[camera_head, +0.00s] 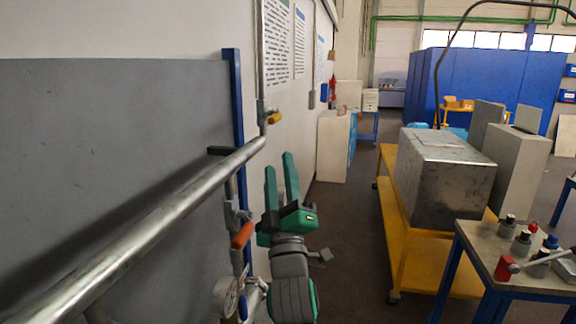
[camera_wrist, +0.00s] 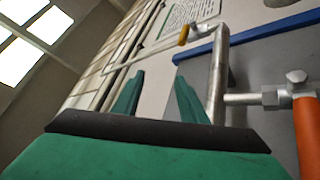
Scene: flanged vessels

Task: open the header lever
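Two levers sit on the pipework, and I cannot tell from the pictures which is the header lever. An orange lever (camera_head: 242,235) is on the lower valve; it also shows close at the right edge of the wrist view (camera_wrist: 306,135). A yellow lever (camera_head: 274,118) is on the upper pipe near the wall; it shows further off in the wrist view (camera_wrist: 184,35). My gripper (camera_head: 280,162) is open and empty, fingers pointing up, right of the orange lever and below the yellow one. In the wrist view its fingertips (camera_wrist: 158,77) stand apart, touching nothing.
A thick steel pipe (camera_head: 150,225) runs diagonally across the left, before a grey panel (camera_head: 90,130) and blue post (camera_head: 234,120). A pressure gauge (camera_head: 228,296) sits below the orange lever. A yellow cart (camera_head: 400,245) and a workbench (camera_head: 520,275) stand right. Floor between is clear.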

